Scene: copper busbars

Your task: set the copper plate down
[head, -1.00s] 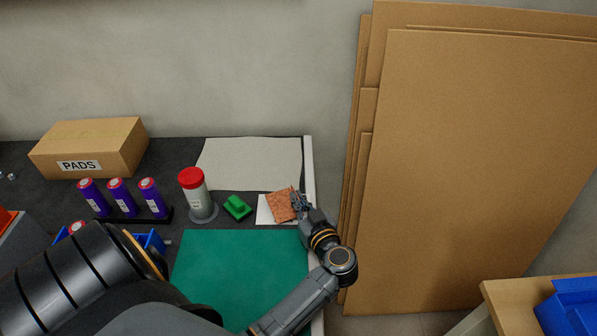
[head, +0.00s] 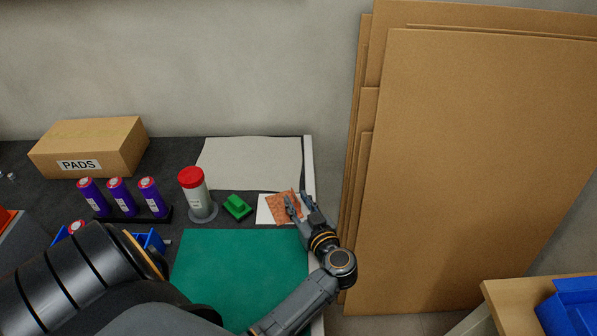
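The copper plate (head: 281,209) is a reddish-brown, mottled square. It appears to lie flat on a white sheet (head: 263,213) near the table's right edge, turned slightly against the sheet. The plate's right corner is partly hidden by the fingers. My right gripper is not in view.
A green block (head: 237,207) and a red-capped canister (head: 196,194) stand left of the sheet. A green mat (head: 235,270) lies in front, a grey cloth (head: 250,163) behind. Cardboard sheets (head: 470,160) lean against the wall on the right. Purple cylinders (head: 122,197) stand in a rack.

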